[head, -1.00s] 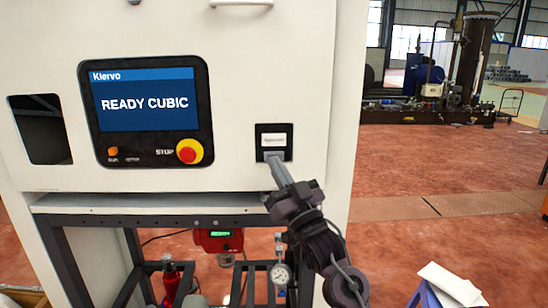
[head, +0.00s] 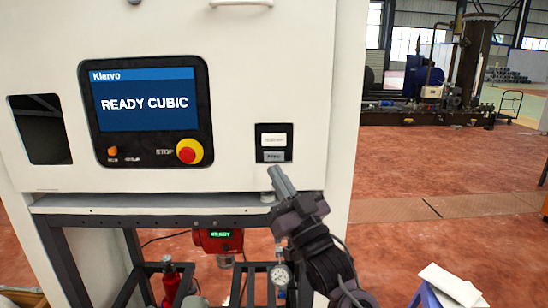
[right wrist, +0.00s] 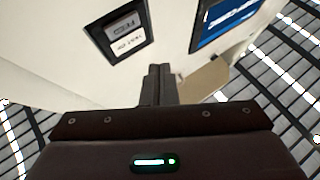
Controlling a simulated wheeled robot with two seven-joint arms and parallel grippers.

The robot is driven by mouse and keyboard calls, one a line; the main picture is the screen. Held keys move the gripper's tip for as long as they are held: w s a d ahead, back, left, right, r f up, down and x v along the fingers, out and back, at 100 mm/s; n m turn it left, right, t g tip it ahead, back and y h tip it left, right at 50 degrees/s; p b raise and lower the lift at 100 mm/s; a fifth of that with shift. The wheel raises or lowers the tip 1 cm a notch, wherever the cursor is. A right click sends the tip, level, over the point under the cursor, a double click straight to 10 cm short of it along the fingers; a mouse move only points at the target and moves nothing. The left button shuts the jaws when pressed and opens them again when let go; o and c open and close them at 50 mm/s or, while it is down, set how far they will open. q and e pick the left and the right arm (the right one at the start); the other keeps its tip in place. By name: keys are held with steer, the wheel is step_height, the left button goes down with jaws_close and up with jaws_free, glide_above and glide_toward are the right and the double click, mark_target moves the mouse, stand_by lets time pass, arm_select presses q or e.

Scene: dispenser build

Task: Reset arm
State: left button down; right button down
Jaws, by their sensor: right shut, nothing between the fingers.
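My right gripper (head: 279,180) is shut and empty, just below and in front of the small black button panel (head: 274,143) on the white machine front. The panel holds a white button (head: 274,140) above a grey one (head: 274,156). The gripper is apart from both, as far as I can see. In the right wrist view the closed fingers (right wrist: 158,82) point at the machine, and the panel (right wrist: 118,35) shows at upper left. My left gripper is not in view.
The machine's screen (head: 149,105) reads READY CUBIC, with a red and yellow stop button (head: 189,151) below it. A ledge (head: 150,203) juts out under the front, close to my right gripper. A pressure gauge (head: 281,274) is below. Open red floor (head: 440,170) lies to the right.

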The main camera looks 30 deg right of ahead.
steer(key=shift+w+f, duration=0.1)
stand_by(0.3)
steer(key=w+a+f+m+g+b, duration=0.1)
steer(key=w+f+g, duration=0.25)
steer(key=f, duration=1.05)
steer(key=w+f+g, duration=0.3)
steer(key=w+f, duration=0.2)
steer(key=f, duration=0.9)
steer(key=s+a+f+g+b, duration=0.1)
steer(key=s+a+f+g, duration=0.15)
steer(key=f, duration=1.05)
steer(key=s+a+f+g, duration=0.2)
steer(key=s+f+g, duration=0.1)
steer(key=f, duration=0.9)
steer(key=s+a+f+n+g+y+b, duration=0.1)
steer(key=s+a+f+g, duration=0.15)
steer(key=s+f, duration=0.85)
steer(key=s+a+f+n+g+b, duration=0.15)
steer(key=s+f+g, duration=0.25)
steer(key=s+f, duration=0.7)
steer(key=s+f+g, duration=0.2)
steer(key=s+f, duration=0.5)
steer(key=s, duration=0.4)
steer(key=s+f+g, duration=0.3)
steer(key=s+f, duration=0.4)
steer(key=s, duration=0.4)
steer(key=shift+n+g+h, duration=0.3)
steer(key=shift+n+g, duration=0.05)
steer(key=shift+n, duration=0.1)
